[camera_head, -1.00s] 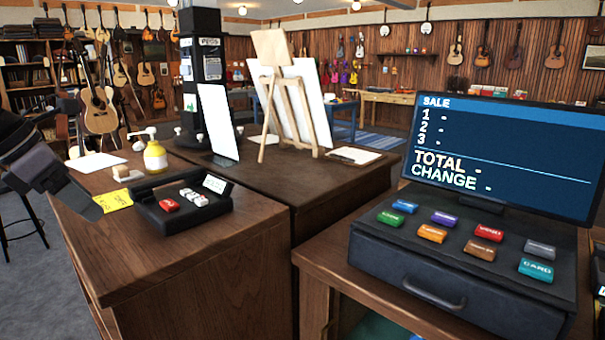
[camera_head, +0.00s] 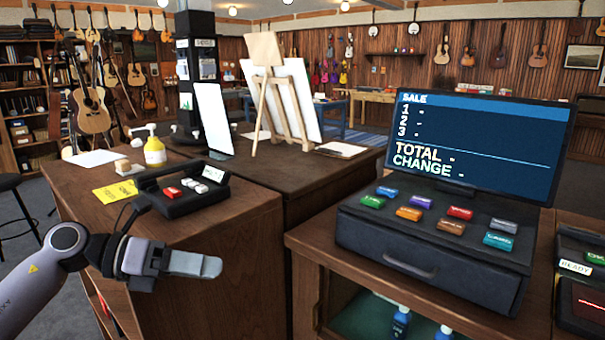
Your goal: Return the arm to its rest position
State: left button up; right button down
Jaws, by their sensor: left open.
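My left gripper (camera_head: 195,264) comes in from the lower left. It hangs in front of the wooden counter (camera_head: 225,235), below the counter's top edge, with its fingers pointing right. The fingers are seen from the side and I see nothing held in them. The gripper appears apart from the black tray (camera_head: 195,207) on the counter above it. My right gripper is not in the picture.
A cash register (camera_head: 425,262) with a sale screen (camera_head: 470,150) stands on the right counter. On the left counter are a yellow pump bottle (camera_head: 154,152), a yellow note (camera_head: 115,192) and a small easel (camera_head: 268,85). A stool (camera_head: 12,182) is at far left.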

pick_arm(q)
jog(key=s+d+f+n+t+h, duration=0.2)
jog(key=d+f+n+t+h, duration=0.3)
jog(key=n, duration=0.5)
jog(key=s+a+f+n+t+y, duration=0.45)
jog(key=f+n+y, duration=0.45)
jog(key=n, duration=0.4)
jog(key=s+a+f+n+t+y, duration=0.35)
jog(key=s+f+n+y, duration=0.2)
jog(key=f+n, duration=0.7)
jog(key=s+a+f+n+g+y, duration=0.1)
jog(key=s+f+n+g+y, duration=0.1)
jog(key=s+f+n+g, duration=0.3)
jog(key=s+f, duration=0.3)
jog(key=s, duration=0.2)
jog(key=shift+a+f, duration=0.15)
jog(key=shift+y, duration=0.25)
